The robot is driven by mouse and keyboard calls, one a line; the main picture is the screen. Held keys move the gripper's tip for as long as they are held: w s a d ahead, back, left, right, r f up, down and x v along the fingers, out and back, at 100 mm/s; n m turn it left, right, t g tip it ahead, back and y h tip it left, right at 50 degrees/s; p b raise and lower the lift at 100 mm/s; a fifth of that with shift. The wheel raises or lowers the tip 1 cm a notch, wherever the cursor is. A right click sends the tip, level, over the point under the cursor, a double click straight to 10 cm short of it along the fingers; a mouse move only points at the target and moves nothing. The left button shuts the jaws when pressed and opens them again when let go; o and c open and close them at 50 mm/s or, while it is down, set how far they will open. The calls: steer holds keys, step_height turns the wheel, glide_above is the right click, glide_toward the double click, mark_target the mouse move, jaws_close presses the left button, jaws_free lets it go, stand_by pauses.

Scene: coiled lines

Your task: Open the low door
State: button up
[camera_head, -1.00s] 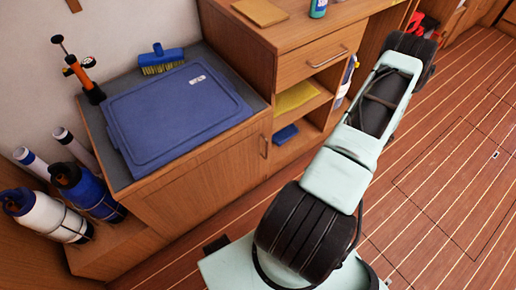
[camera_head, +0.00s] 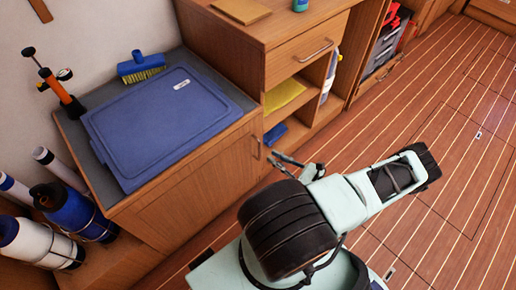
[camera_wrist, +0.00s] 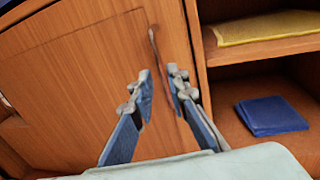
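The low door (camera_head: 202,190) is a wooden cabinet front below the blue-lidded counter, and it looks shut. It fills the left of the wrist view (camera_wrist: 70,85). Its thin upright handle (camera_head: 257,148) is near the door's right edge. The handle also shows in the wrist view (camera_wrist: 153,40), just beyond and between the fingertips. My gripper (camera_wrist: 161,82) is open with nothing between its fingers. In the head view my gripper (camera_head: 298,168) is low, right of the door and close to the handle. Whether a finger touches the door is unclear.
Right of the door is an open shelf unit with a yellow cloth (camera_head: 284,94) and a blue cloth (camera_head: 275,133). A blue lid (camera_head: 165,125) and brush (camera_head: 141,66) lie on top. Cylinders (camera_head: 70,212) stand left. The striped floor (camera_head: 440,110) at right is clear.

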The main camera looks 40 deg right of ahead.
glide_above(259, 159)
steer(key=shift+w+d, duration=0.15)
steer(key=shift+w, duration=0.1)
steer(key=shift+c, duration=0.3)
jaws_close()
steer(key=shift+s, duration=0.15)
